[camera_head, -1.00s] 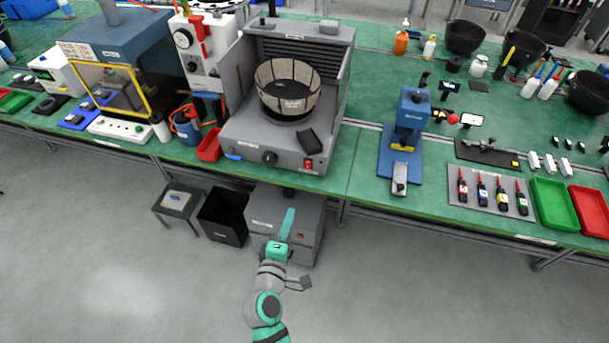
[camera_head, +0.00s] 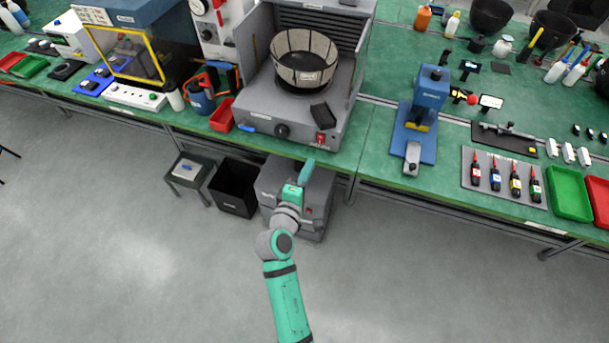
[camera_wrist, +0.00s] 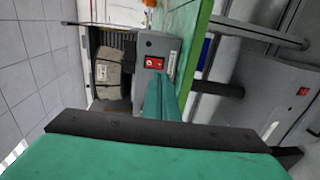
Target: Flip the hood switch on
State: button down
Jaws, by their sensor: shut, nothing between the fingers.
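The hood is a grey bench unit (camera_head: 252,112) with a slatted back and a basket-like bowl (camera_head: 303,62) on it. Its red switch (camera_head: 320,139) is on the front face, at the lower right. The red switch also shows in the wrist view (camera_wrist: 154,62), just beyond the fingertips. My gripper (camera_head: 307,166) is shut and empty, in front of the bench edge and a little below the switch in the head view. In the wrist view its green fingers (camera_wrist: 163,92) are together and appear apart from the switch. I cannot tell which way the switch is set.
A dark knob (camera_head: 282,131) and a blue handle (camera_head: 247,128) are on the same front face. A red tray (camera_head: 222,116) stands to the left. Under the bench are a grey box (camera_head: 268,190) with another red switch and a black bin (camera_head: 234,187). The floor in front is clear.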

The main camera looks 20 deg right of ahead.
aim_at(319, 143)
jog(key=x, duration=0.8)
jog(key=shift+w+d, duration=0.15)
jog(key=shift+w, duration=0.05)
jog(key=shift+w+d+f, duration=0.1)
jog(key=shift+a+f, duration=0.1)
jog(key=shift+a, duration=0.15)
jog(key=f+v, duration=0.3)
jog(key=v, duration=1)
jog(key=shift+s, duration=0.5)
